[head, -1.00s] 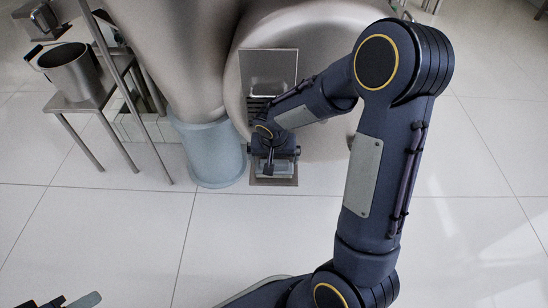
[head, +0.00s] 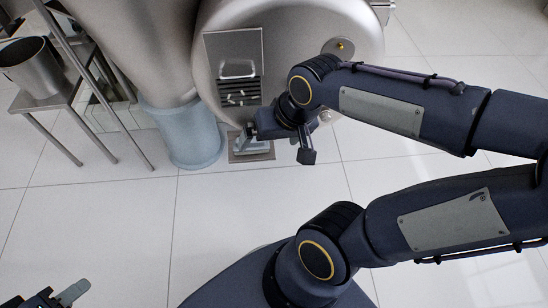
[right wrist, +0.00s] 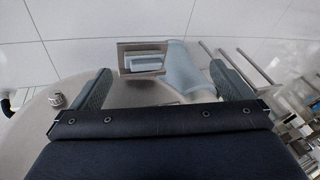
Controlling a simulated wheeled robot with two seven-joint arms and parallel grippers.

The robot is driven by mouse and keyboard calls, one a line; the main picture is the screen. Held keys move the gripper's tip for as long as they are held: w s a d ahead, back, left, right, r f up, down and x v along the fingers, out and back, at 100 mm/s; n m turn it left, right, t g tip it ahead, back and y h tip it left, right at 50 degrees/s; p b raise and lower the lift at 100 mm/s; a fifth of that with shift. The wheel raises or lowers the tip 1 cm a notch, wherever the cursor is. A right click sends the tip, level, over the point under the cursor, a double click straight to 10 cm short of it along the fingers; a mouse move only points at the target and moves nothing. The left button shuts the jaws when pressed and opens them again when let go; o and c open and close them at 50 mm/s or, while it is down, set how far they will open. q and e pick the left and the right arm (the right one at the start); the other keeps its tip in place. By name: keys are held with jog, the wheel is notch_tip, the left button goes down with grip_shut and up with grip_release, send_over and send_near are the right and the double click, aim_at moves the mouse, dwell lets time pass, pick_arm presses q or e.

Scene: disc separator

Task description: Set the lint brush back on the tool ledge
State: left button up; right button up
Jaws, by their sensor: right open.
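A small tray-like ledge (head: 238,157) sits low at the front of the steel machine; it also shows in the right wrist view (right wrist: 125,47). A pale blue-grey block (right wrist: 143,61) rests on it there. It may be the lint brush, but I cannot tell for sure. My right gripper (head: 243,140) is close to the ledge in the head view and partly hides it. In the right wrist view its two fingers (right wrist: 163,85) are wide apart with nothing between them. My left gripper (head: 60,296) is at the lower left corner, partly cut off, away from the ledge.
A panel (head: 233,50) with a handle and dark slots is on the machine above the ledge. A pale blue column (head: 193,135) stands just left of the ledge. A steel stand (head: 55,103) holds a metal pot (head: 32,68) farther left. The tiled floor in front is clear.

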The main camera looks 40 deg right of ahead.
jog(key=s+a+r+n+t+y, duration=0.1)
jog(key=s+a+n+y, duration=0.1)
jog(key=s, duration=0.4)
jog(key=shift+s+a+r+t, duration=0.15)
jog(key=shift+a+t, duration=0.15)
jog(key=shift+a, duration=0.55)
jog(key=shift+r, duration=0.1)
